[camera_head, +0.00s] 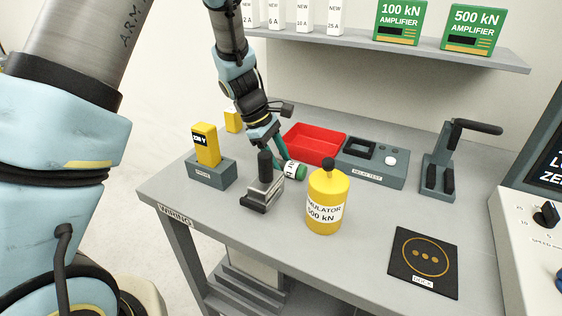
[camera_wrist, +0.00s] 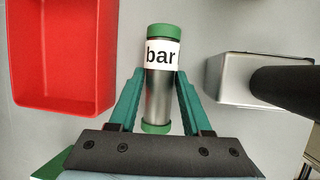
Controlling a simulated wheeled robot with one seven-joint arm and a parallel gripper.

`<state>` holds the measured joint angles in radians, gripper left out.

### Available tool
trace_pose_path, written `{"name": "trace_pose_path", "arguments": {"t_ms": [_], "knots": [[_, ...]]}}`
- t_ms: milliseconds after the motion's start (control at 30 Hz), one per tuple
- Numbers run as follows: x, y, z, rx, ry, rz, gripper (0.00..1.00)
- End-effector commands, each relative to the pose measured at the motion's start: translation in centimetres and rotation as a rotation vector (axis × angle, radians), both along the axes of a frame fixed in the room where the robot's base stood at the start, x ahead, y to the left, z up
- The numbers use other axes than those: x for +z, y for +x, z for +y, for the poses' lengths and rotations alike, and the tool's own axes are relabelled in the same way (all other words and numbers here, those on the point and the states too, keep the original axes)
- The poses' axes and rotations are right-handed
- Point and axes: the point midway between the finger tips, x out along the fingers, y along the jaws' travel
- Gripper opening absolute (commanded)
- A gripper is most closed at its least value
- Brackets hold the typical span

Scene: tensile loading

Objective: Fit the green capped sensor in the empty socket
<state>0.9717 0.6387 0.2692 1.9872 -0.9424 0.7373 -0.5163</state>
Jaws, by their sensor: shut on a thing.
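The green capped sensor is a silver cylinder with green ends and a white label reading "bar" (camera_wrist: 162,54). It also shows in the head view (camera_head: 294,170), tilted, low over the table or touching it; I cannot tell which. My gripper (camera_wrist: 160,88) has its green fingers shut on either side of the cylinder's lower body. In the head view my gripper (camera_head: 281,155) is above the table, behind the metal block. A square dark opening shows on the grey relay test box (camera_head: 377,164). No round socket clearly matching the sensor is visible.
A red tray (camera_head: 315,144) lies behind the sensor. A metal block with a black post (camera_head: 262,190) stands close by. A yellow simulator cylinder (camera_head: 328,202), a yellow 230 V unit (camera_head: 206,145), a black mat (camera_head: 423,262) and a black-handled stand (camera_head: 440,165) share the table (camera_head: 375,215).

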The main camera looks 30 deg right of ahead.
Motion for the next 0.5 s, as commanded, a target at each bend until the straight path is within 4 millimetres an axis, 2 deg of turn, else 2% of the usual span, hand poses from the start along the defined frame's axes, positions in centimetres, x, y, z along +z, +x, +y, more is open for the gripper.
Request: {"name": "trace_pose_path", "arguments": {"t_ms": [33,67,300,500], "knots": [[-0.29,0.01,0.0,0.0,0.0,0.0,0.0],[-0.3,0.01,0.01,0.0,0.0,0.0,0.5],[-0.23,-0.01,0.04,0.0,0.001,0.0,0.77],[-0.28,-0.06,0.09,0.0,0.003,0.002,0.79]]}}
